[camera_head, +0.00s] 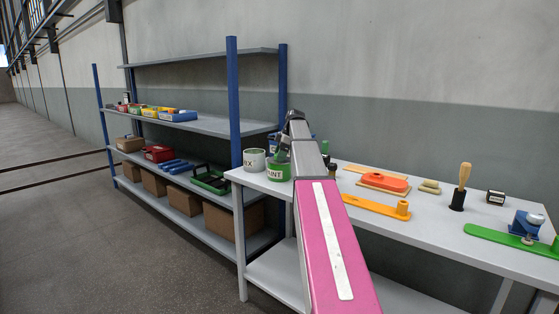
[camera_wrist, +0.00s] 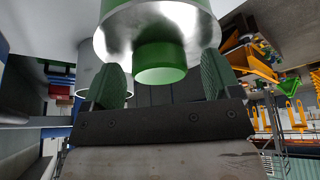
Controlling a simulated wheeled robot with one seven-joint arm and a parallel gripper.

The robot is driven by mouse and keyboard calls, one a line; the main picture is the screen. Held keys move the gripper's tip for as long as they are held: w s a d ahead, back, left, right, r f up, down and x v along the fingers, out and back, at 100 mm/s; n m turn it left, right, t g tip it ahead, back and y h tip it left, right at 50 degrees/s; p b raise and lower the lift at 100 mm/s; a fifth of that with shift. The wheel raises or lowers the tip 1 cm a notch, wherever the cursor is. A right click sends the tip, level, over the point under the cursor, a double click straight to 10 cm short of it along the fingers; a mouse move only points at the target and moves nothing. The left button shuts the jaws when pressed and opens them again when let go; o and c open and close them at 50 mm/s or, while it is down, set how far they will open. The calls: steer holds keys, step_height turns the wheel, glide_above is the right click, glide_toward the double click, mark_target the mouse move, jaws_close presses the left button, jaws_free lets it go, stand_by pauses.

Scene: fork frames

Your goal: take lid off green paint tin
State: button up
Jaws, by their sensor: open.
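The green paint tin (camera_head: 278,171) stands upright at the left end of the workbench, partly hidden by my arm. In the wrist view, a shiny silver lid (camera_wrist: 125,38) with a round green knob (camera_wrist: 160,66) fills the top middle. My gripper (camera_wrist: 161,70) is open, with one green-padded finger on each side of the knob. Gaps show between the knob and both fingers. In the head view, my gripper (camera_head: 282,143) is just above the green tin, small and partly hidden by my wrist.
A white tin (camera_head: 254,161) stands just left of the green tin. The workbench (camera_head: 440,229) also holds an orange block (camera_head: 384,182), a yellow-orange part (camera_head: 378,207), a wooden-handled brush (camera_head: 462,185) and a green part (camera_head: 500,240). Blue-post shelving (camera_head: 234,100) stands behind left.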

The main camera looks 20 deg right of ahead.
steer(key=shift+c, duration=0.3)
steer(key=c, duration=1)
steer(key=shift+o, duration=0.2)
steer(key=shift+r, duration=0.1)
